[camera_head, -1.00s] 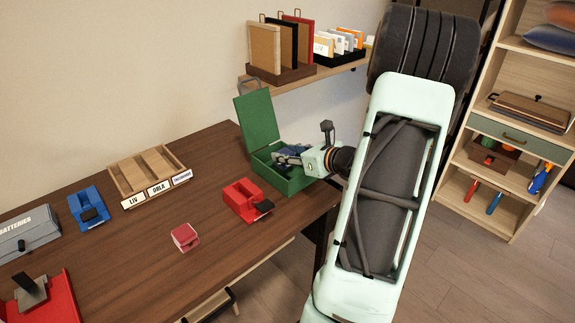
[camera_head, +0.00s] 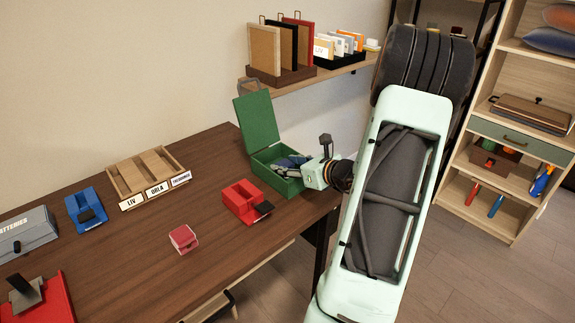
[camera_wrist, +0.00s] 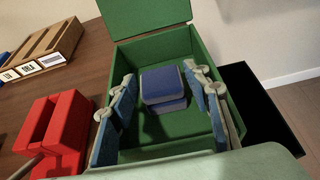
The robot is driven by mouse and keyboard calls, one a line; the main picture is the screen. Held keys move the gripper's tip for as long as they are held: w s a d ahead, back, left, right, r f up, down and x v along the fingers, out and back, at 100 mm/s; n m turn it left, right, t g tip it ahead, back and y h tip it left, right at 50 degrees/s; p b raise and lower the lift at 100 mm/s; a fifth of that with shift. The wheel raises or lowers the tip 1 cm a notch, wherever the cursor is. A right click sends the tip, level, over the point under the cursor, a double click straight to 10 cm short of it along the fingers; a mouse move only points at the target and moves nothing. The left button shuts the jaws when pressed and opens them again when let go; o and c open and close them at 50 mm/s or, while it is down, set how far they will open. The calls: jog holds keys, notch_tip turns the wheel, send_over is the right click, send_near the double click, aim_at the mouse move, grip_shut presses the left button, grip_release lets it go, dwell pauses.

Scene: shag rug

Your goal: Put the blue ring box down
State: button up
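The blue ring box (camera_wrist: 163,82) is inside the green box (camera_wrist: 147,45), in its middle part in the wrist view. It looks to be resting on the green floor, with a shadow near it. My gripper (camera_wrist: 163,112) reaches into the green box with its fingers spread wide, one on each side of the ring box. Green floor shows between the fingers and the ring box. In the head view my gripper (camera_head: 293,165) is in the green box (camera_head: 258,121), whose lid stands up; the ring box is hard to tell from the fingers there.
A red holder (camera_head: 243,203) is left of the green box. A small pink-red box (camera_head: 184,239), a wooden labelled tray (camera_head: 130,176), a blue holder (camera_head: 85,208) and a grey batteries case (camera_head: 27,235) are on the table. A shelf (camera_head: 330,74) with files hangs behind.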

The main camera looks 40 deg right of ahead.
jog(key=shift+r, duration=0.1)
jog(key=shift+r, duration=0.2)
jog(key=p+v, duration=0.2)
jog(key=v, duration=1)
jog(key=shift+f, duration=0.2)
